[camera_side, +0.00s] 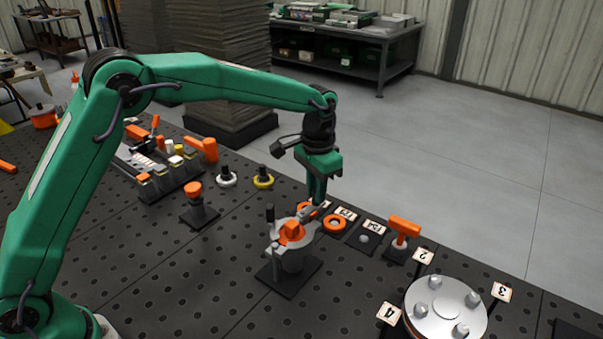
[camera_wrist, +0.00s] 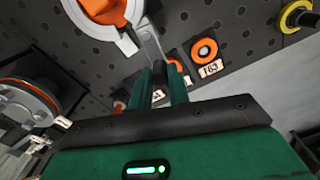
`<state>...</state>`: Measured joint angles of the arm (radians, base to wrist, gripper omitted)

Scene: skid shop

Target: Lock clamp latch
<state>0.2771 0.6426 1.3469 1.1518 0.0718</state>
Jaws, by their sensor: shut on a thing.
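The clamp (camera_side: 291,255) is a round grey body with an orange part (camera_side: 291,232) in its middle, standing on a dark base plate on the bench. A dark upright post rises at its left. A grey latch lever (camera_side: 311,213) reaches from the clamp's upper right side up to my gripper (camera_side: 317,203). In the wrist view the clamp's pale ring (camera_wrist: 88,22) is at the top, and the lever (camera_wrist: 150,45) runs from it down to my gripper (camera_wrist: 161,82). My gripper is shut on the lever's outer end; the fingers partly hide that end.
Close to the right are an orange ring (camera_side: 335,224), small labelled plates and an orange T-handle (camera_side: 404,228). A silver bolted flange (camera_side: 445,312) stands at the front right. Left are an orange-capped post (camera_side: 194,200) and a rack (camera_side: 170,177).

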